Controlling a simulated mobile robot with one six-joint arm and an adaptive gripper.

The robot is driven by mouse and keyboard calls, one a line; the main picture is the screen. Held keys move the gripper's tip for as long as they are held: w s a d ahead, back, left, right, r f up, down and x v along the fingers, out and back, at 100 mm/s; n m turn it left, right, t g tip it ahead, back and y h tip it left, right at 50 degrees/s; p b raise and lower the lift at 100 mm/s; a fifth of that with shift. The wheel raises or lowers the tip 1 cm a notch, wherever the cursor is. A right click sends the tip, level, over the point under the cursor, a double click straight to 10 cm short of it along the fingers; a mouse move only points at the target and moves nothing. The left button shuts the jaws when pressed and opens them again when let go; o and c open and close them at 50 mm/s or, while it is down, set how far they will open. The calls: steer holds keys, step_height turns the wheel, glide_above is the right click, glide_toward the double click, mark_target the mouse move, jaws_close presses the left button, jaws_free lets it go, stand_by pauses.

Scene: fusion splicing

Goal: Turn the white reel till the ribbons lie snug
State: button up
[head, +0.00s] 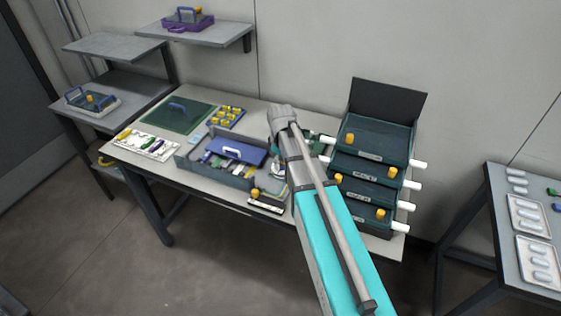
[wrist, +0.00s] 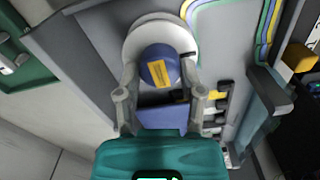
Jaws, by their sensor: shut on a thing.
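The white reel (wrist: 152,32) is at the top middle of the wrist view, set on a grey panel. A round blue knob (wrist: 158,66) with a yellow mark stands at its centre. My gripper (wrist: 160,76) has one finger on each side of the knob and is shut on it. Coloured ribbons (wrist: 268,28) in green, yellow and blue curve along the panel to the right of the reel. Whether they lie snug I cannot tell. In the head view my arm hides much of this spot.
A grey tray (head: 214,175) with a blue-lidded box (head: 236,151) stands left of my arm. A stack of dark drawers (head: 372,180) with white handles is close on the right. A green mat (head: 176,115) lies at the back left of the bench.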

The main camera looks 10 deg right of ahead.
steer(key=shift+m, duration=0.5)
steer(key=m, duration=0.3)
steer(key=shift+d+m, duration=0.1)
steer(key=shift+m, duration=0.2)
steer(key=m, duration=0.4)
steer(key=shift+m, duration=0.3)
steer(key=m, duration=0.4)
steer(key=shift+m, duration=2.1)
steer(key=o, duration=1.2)
steer(key=shift+c, duration=0.2)
